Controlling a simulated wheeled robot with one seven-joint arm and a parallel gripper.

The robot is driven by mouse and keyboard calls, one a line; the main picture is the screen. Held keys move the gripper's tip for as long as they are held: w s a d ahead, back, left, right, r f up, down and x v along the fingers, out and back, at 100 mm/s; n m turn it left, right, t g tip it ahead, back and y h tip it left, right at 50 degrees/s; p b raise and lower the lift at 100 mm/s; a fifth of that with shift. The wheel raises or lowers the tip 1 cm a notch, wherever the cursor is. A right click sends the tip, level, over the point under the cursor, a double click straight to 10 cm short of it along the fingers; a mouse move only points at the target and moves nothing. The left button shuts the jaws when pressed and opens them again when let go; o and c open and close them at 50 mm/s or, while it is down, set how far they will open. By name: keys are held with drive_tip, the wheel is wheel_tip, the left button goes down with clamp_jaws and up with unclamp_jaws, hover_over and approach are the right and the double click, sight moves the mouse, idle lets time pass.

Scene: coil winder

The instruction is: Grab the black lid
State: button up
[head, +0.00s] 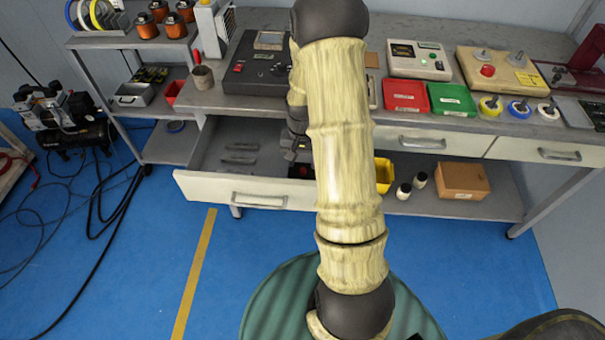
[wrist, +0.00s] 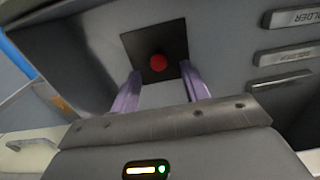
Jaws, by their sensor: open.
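The black lid (wrist: 135,42) is a flat black square with a round red knob (wrist: 158,62) at its middle. It lies on the grey floor of the open drawer (head: 215,187). In the wrist view my gripper (wrist: 160,70) is open, with its two fingers apart on either side of the knob and short of it in the picture. Nothing is between the fingers. In the head view my gripper (head: 297,148) reaches down into the drawer, and my arm hides much of it. Only a small dark and red bit of the lid (head: 300,171) shows there.
Several grey labelled bars (wrist: 285,54) lie in the drawer left of my gripper in the head view. The drawer walls and the workbench edge (head: 260,107) are close around my gripper. A yellow bin (head: 383,175) stands on the lower shelf to the right.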

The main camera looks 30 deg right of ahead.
sight(303, 170)
drive_tip(key=f, duration=0.2)
drive_tip(key=shift+d+f, duration=0.2)
drive_tip(key=shift+f, duration=0.15)
drive_tip(key=shift+a+f, duration=0.2)
drive_tip(key=shift+f, duration=0.05)
drive_tip(key=shift+s, duration=0.1)
drive_tip(key=shift+d, duration=0.1)
clamp_jaws()
